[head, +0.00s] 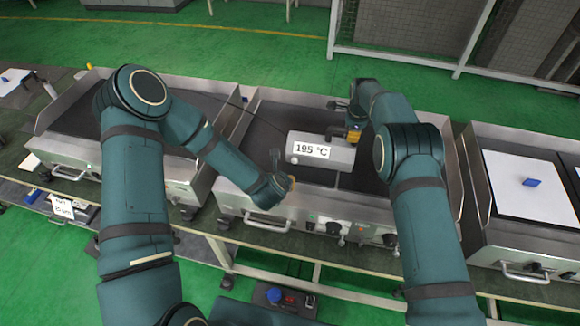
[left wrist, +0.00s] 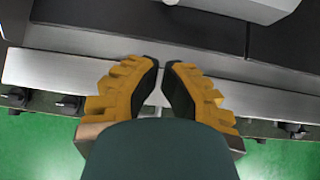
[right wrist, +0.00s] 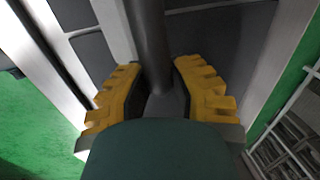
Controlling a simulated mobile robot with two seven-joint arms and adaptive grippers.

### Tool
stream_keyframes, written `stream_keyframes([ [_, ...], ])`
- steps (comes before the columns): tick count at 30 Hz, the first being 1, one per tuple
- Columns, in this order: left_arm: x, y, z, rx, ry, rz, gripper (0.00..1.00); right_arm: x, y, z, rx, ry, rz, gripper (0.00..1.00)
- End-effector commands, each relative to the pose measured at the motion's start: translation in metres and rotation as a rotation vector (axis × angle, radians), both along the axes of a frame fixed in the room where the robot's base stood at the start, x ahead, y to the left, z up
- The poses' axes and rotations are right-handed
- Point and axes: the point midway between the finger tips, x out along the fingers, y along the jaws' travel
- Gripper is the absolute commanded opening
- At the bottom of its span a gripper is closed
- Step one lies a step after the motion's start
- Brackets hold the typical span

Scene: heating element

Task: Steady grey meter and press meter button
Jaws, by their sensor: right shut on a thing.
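The grey meter (head: 345,155) lies on the middle griddle in the head view and its display reads 195 °C. Its grey body also shows at the top of the left wrist view (left wrist: 235,8). My right gripper (head: 353,130) is at the meter's far right side, shut on a dark round bar, the meter's handle (right wrist: 152,45). My left gripper (left wrist: 162,68) is empty, with a narrow gap between its fingertips. It is over the griddle's front edge, in front of the meter and apart from it.
The middle griddle (head: 275,110) has raised steel side walls and a front panel with knobs (head: 333,228) and a handle. Another griddle stands on each side. A white board with a blue item (head: 531,182) lies on the right one. A thin cable runs left of the meter.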

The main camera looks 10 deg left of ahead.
Motion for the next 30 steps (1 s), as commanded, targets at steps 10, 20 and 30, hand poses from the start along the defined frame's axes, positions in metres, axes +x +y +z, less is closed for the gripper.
stream_keyframes([
  [10, 0.01, 0.0, -0.01, 0.001, 0.0, -0.002, 0.0, 0.0, 0.0, 0.0, 0.0, -0.001, 0.0, 0.0],
  [20, 0.053, 0.0, -0.055, 0.002, 0.001, -0.005, 0.0, 0.0, 0.0, 0.0, 0.0, -0.001, 0.0, 0.0],
  [30, 0.099, 0.002, -0.071, 0.003, -0.002, -0.004, 0.0, 0.0, 0.0, 0.0, 0.0, -0.001, 0.0, 0.0],
])
